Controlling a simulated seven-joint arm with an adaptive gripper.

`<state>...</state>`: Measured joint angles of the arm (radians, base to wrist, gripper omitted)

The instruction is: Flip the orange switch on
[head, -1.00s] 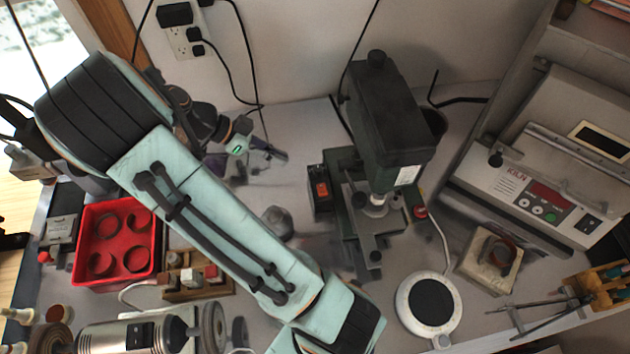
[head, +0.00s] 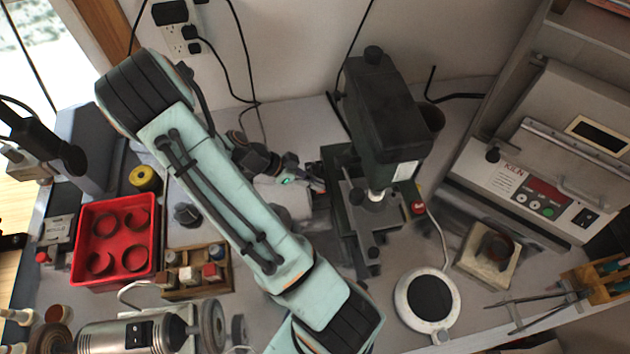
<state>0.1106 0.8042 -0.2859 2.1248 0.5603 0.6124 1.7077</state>
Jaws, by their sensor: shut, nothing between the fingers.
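The dark green drill press (head: 388,110) stands at the back centre of the bench. Its orange switch, on a small box at the left of its base, is hidden now behind my gripper. My gripper (head: 318,182) is shut and empty, reaching in from the left with its fingertips at the spot of the switch box. I cannot tell whether the fingertips touch the switch or which way it is set.
A red tray (head: 84,236) and a wooden rack of small jars (head: 196,291) lie at left. A round white plate with a black centre (head: 402,294) is at front right. The kiln (head: 515,184) stands at right, beside a block with a ring (head: 468,262).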

